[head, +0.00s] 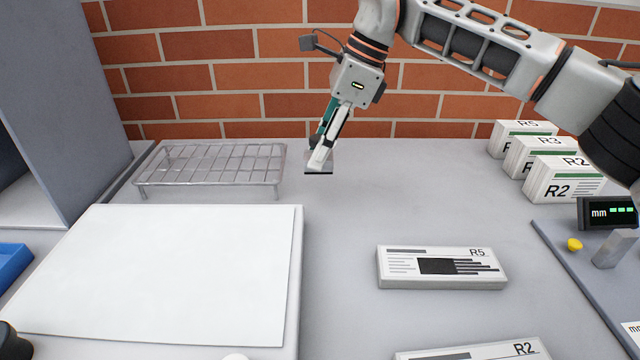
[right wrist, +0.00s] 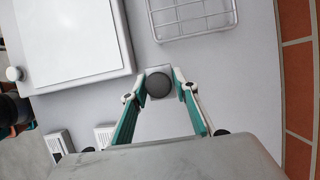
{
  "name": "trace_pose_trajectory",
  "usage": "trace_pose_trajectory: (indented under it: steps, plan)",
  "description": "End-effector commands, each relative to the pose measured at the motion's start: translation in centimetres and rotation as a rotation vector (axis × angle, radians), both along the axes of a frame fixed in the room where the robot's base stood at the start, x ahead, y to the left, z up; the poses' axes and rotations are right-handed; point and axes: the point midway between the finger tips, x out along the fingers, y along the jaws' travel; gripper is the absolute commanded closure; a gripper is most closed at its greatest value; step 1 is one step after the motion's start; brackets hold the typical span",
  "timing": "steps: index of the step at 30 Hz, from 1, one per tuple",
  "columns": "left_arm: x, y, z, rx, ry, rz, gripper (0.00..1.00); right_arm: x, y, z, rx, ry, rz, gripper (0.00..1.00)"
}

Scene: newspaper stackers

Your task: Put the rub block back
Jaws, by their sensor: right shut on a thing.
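The rub block is a small flat grey block with a dark round knob on top; the knob (right wrist: 159,84) sits between my fingertips in the right wrist view. In the head view its thin plate (head: 319,171) shows below the fingers. My right gripper (head: 320,158) points down and is shut on the block, right of the wire rack (head: 215,166). I cannot tell whether the plate touches the table or hangs just above it. The rack also shows in the right wrist view (right wrist: 195,37). My left gripper is not in view.
A white board (head: 165,265) lies at front left. A packet marked R5 (head: 440,268) lies at centre right, another marked R2 (head: 475,352) at the front edge. Several packet stacks (head: 560,178) stand back right, near a small display (head: 606,212). A brick wall closes the back.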

Motion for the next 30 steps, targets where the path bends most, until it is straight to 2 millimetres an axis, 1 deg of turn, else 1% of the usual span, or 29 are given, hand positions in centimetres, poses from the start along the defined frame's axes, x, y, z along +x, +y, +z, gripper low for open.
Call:
trace_pose_trajectory:
  steps: [1,3,6,11,19,21,25,30]
  plan:
    - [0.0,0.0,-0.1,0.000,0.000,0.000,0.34,0.0,0.0,-1.2,0.003,0.003,0.001,1.00]
    - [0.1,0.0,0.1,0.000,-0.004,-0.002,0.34,0.0,0.0,-2.2,0.002,0.002,0.000,1.00]
    - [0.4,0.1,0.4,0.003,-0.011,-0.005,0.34,0.0,0.0,-3.0,0.002,-0.001,0.001,1.00]
    - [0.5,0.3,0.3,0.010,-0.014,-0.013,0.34,0.0,0.0,-3.7,0.002,-0.002,0.000,1.00]
    - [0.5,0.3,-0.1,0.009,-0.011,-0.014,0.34,0.0,0.0,-7.4,0.002,0.001,0.000,1.00]
    - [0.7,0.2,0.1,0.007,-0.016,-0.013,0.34,0.0,0.0,-7.6,0.002,-0.001,0.000,1.00]
    - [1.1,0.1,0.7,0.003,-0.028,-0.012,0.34,0.0,0.0,-7.5,0.002,-0.004,-0.001,1.00]
    - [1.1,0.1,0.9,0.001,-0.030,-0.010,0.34,0.0,0.0,-7.6,0.001,-0.003,0.000,1.00]
